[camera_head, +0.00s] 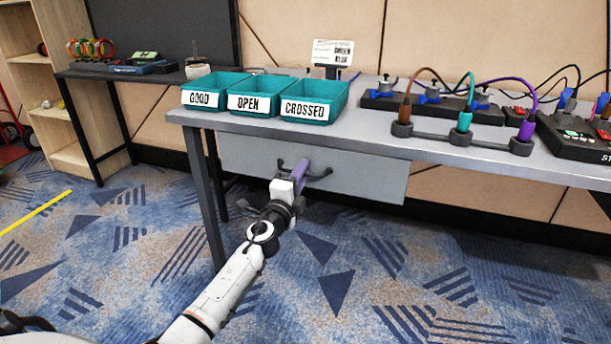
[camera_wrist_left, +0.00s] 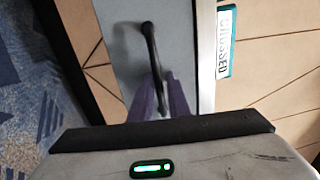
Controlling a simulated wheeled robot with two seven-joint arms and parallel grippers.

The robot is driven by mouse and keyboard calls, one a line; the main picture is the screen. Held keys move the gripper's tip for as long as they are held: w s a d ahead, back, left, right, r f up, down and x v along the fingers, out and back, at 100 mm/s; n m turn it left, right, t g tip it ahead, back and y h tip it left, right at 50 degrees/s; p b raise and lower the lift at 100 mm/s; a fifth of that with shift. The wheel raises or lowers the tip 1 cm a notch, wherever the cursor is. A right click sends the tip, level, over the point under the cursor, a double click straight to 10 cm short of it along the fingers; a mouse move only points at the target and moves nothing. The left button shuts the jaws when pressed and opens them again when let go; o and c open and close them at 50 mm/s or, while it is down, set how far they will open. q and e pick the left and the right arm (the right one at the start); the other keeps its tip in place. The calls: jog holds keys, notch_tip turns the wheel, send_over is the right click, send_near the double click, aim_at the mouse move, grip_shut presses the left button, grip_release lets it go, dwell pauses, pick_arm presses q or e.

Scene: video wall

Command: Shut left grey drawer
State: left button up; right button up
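The grey drawer (camera_head: 360,177) hangs under the left part of the grey table, and its front also fills the middle of the left wrist view (camera_wrist_left: 182,45). I cannot tell whether it stands out a little or is fully in. Its black bar handle (camera_head: 320,175) also shows in the left wrist view (camera_wrist_left: 149,40). My left gripper (camera_head: 301,168) is at the handle, with its purple fingers (camera_wrist_left: 161,92) close together on either side of the bar, seemingly shut on it. Part of the handle is hidden behind the gripper in the head view. My right gripper is not in view.
Three teal bins labelled GOOD (camera_head: 200,99), OPEN (camera_head: 247,103) and CROSSED (camera_head: 304,109) stand on the table (camera_head: 380,138) above the drawer. Cables and black blocks lie to the right. A table leg (camera_head: 204,195) stands left of the drawer. The carpet in front is clear.

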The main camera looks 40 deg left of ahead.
pick_arm(q)
jog(key=shift+o, duration=0.7)
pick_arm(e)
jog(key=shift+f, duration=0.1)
pick_arm(q)
jog(key=shift+s+f, duration=0.1)
